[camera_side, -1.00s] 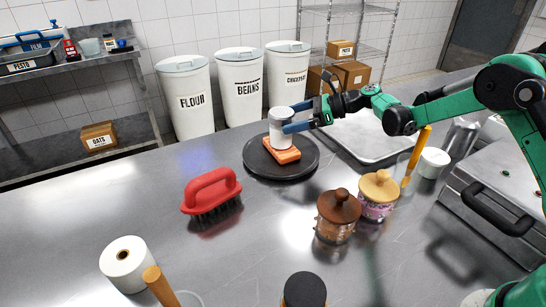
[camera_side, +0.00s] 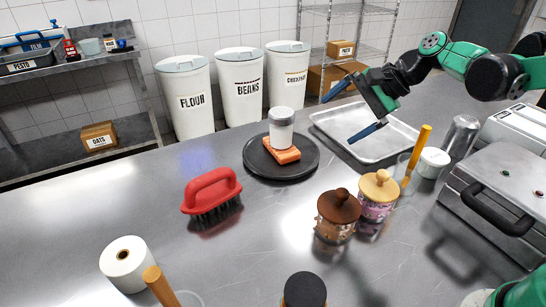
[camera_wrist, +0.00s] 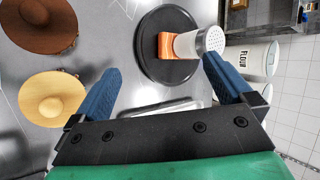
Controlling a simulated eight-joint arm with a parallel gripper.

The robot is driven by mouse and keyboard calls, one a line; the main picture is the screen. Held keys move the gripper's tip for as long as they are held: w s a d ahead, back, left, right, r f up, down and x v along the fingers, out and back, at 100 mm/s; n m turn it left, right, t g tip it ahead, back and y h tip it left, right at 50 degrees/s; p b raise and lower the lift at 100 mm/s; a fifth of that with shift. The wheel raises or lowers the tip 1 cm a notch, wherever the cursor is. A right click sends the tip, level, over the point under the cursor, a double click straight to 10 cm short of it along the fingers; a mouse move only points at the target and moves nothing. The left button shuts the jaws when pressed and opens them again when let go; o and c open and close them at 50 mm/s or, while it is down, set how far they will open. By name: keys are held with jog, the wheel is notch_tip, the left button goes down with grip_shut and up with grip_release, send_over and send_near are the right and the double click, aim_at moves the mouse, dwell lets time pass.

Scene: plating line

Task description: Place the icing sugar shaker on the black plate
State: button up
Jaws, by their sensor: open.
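The icing sugar shaker (camera_side: 281,128) is a white and grey cylinder with a perforated top. It stands upright on the black plate (camera_side: 261,172), behind or partly on an orange block (camera_side: 287,155); I cannot tell which. In the wrist view the shaker (camera_wrist: 187,45), the orange block (camera_wrist: 165,46) and the plate (camera_wrist: 152,70) lie beyond my fingers. My gripper (camera_side: 363,112) is open and empty, with blue fingers wide apart, above the metal tray to the right of the shaker and clear of it. Both fingers also show in the wrist view (camera_wrist: 165,80).
A metal tray (camera_side: 395,145) lies right of the plate. A red brush (camera_side: 212,190) stands left, and two lidded jars (camera_side: 338,215) (camera_side: 379,195) stand in front. A paper roll (camera_side: 127,264) is at front left. Labelled bins (camera_side: 240,85) stand behind the counter.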

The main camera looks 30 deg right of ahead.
jog(key=s+f+n+t+h, duration=0.1)
jog(key=s+n+h, duration=0.4)
jog(key=s+n, duration=0.6)
jog(key=n, duration=0.3)
jog(key=shift+f+h, duration=0.3)
